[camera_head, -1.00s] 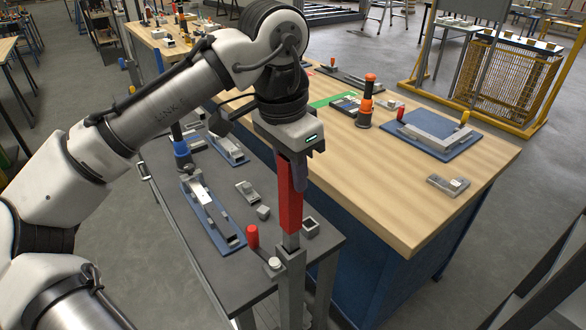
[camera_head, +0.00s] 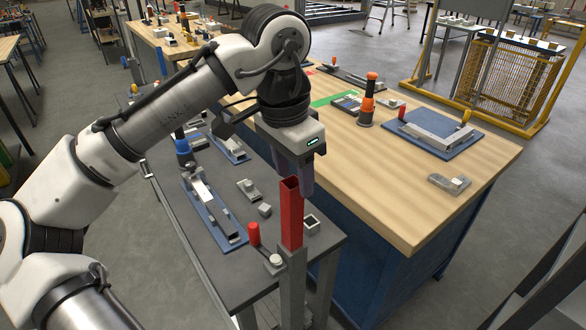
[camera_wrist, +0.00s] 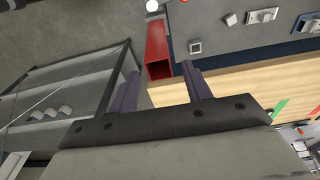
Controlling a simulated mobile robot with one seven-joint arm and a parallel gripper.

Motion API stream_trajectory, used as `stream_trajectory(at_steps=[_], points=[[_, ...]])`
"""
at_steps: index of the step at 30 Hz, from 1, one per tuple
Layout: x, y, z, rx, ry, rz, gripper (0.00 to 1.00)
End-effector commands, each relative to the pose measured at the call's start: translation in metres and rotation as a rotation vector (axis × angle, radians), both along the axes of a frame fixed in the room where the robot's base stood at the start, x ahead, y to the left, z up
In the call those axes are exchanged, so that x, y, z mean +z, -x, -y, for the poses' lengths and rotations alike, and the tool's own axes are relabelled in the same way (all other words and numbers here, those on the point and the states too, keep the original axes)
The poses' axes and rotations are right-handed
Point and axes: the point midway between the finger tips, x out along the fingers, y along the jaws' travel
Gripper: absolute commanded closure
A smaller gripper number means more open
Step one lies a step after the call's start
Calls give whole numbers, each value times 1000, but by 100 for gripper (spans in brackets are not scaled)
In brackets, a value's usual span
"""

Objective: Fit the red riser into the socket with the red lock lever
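The red riser (camera_head: 291,214), a hollow square tube, stands upright in the grey socket post (camera_head: 292,285) at the table's front corner. Its red part reaches down to the socket's top. The red lock lever (camera_head: 253,234) stands upright beside the socket, left of the riser. My gripper (camera_head: 303,185) is just above and behind the riser's open top. In the wrist view its two fingers are spread and empty, and the riser (camera_wrist: 157,48) shows beyond their tips, between them. Whether a finger still touches the riser cannot be told.
A grey table (camera_head: 225,262) holds a blue-based fixture (camera_head: 212,210), a small square socket (camera_head: 311,223) and small metal parts close to the riser. A wooden-topped bench (camera_head: 410,205) stands to the right with a blue plate (camera_head: 437,135) and an orange-black tool (camera_head: 367,100).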

Motion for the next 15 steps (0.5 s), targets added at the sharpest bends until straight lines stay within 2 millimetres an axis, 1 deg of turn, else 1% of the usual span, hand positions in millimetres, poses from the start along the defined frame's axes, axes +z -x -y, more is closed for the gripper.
stream_trajectory(at_steps=[5,8,11,14,15], points=[[1,0,0,1,-1,1,51],[8,0,0,2,-2,2,51],[18,0,0,1,1,3,51],[39,1,-2,-1,3,3,51],[49,2,-3,0,3,3,51]])
